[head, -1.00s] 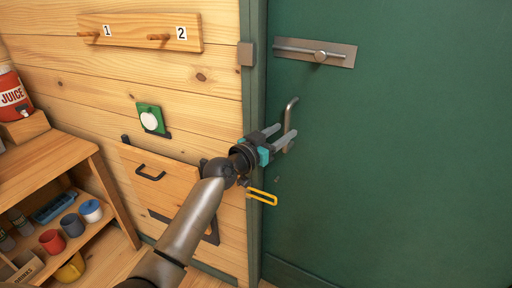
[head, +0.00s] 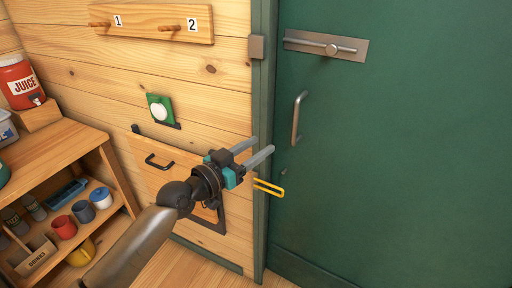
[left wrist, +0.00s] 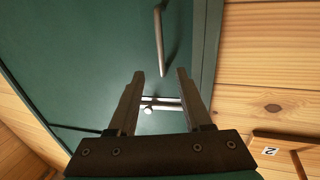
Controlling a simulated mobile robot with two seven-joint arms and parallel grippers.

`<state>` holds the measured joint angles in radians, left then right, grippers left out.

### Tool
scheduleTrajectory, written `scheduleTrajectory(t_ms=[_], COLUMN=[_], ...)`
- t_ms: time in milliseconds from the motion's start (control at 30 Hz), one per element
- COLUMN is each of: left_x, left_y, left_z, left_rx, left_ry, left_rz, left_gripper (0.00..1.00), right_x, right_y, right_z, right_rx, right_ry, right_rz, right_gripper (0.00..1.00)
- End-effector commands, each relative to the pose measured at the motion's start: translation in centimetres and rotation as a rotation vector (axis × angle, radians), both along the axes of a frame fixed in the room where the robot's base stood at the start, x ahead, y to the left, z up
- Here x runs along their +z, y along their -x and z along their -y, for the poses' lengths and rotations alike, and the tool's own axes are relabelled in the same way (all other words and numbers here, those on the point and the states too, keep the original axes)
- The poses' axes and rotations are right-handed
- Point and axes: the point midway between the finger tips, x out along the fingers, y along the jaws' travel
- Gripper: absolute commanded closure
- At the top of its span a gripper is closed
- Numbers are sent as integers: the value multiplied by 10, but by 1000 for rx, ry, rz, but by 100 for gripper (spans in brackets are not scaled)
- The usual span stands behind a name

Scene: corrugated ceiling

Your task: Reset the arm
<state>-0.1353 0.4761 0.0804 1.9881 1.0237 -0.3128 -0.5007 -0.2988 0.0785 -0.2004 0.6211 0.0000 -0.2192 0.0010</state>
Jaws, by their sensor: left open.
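My left gripper (head: 260,150) is open and empty in the head view. It is in front of the wood wall, left of the green door (head: 400,170) and apart from it. The left arm comes in from the bottom left. In the left wrist view the two fingers (left wrist: 160,75) are spread with nothing between them, and the green door (left wrist: 90,50) is beyond them. The door's metal handle (head: 298,118) is free, to the right of and above the gripper; it also shows in the left wrist view (left wrist: 159,42). My right gripper is not in view.
A sliding bolt (head: 325,45) is high on the door. A yellow loop (head: 268,187) sticks out just below the gripper. A wood panel with a black handle (head: 160,162) is behind the arm. A shelf (head: 60,150) with cups and a juice jug (head: 22,84) is at left.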

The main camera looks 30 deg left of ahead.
Motion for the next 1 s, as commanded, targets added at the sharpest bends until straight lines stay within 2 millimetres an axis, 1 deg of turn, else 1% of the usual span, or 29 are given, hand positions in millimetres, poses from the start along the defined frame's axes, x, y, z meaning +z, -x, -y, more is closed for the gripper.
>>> scheduleTrajectory(t_ms=[467, 567, 667, 733, 767, 800, 867, 900, 967, 1000], left_x=[0, -10, -46, -87, -108, -138, -184, -213, -256, -283], left_y=[0, -1, -2, 0, 3, 8, 20, 30, 48, 62], left_z=[0, -2, -10, -18, -20, -24, -28, -30, -30, -29], left_rx=[1, 10, 44, 79, 95, 117, 147, 163, 185, 195], left_ry=[0, 0, -1, -6, -8, -15, -26, -37, -53, -66], left_rz=[1, -19, -88, -168, -209, -268, -358, -416, -504, -562], left_gripper=[50, 50, 50, 50, 50, 50, 50, 50, 50, 50], right_x=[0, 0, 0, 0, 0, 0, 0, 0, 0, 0], right_y=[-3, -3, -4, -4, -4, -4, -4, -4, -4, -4], right_z=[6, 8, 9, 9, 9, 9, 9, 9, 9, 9], right_rx=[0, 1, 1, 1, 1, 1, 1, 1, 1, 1], right_ry=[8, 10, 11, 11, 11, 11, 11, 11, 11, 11], right_rz=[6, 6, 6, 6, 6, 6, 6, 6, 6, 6], right_gripper=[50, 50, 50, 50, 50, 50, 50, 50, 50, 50])
